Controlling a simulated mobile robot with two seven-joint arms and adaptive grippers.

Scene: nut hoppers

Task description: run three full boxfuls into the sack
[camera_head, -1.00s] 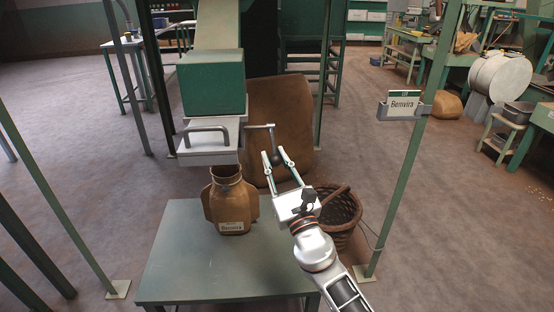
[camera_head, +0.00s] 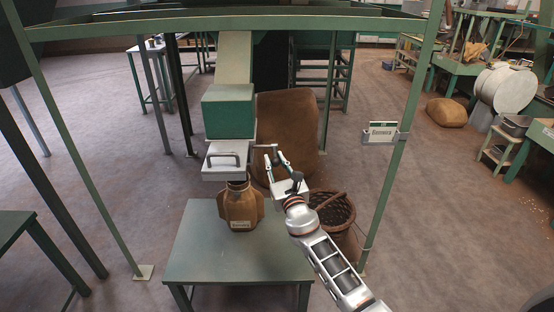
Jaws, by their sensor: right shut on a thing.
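The green box (camera_head: 229,112) hangs under a sloping chute, above a pale metal outlet (camera_head: 225,165) with a grey bar handle on its front. A brown sack (camera_head: 240,208) with a white label stands upright on the green table, its mouth just under the outlet. A dark crank lever (camera_head: 266,146) sticks out to the right of the outlet and bends down. My right gripper (camera_head: 276,161) is at the lever's hanging end, shut on it; the fingers partly hide the grip. My left gripper is out of view.
The green table (camera_head: 240,262) has clear room around the sack. A wicker basket (camera_head: 340,215) stands on the floor to its right.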

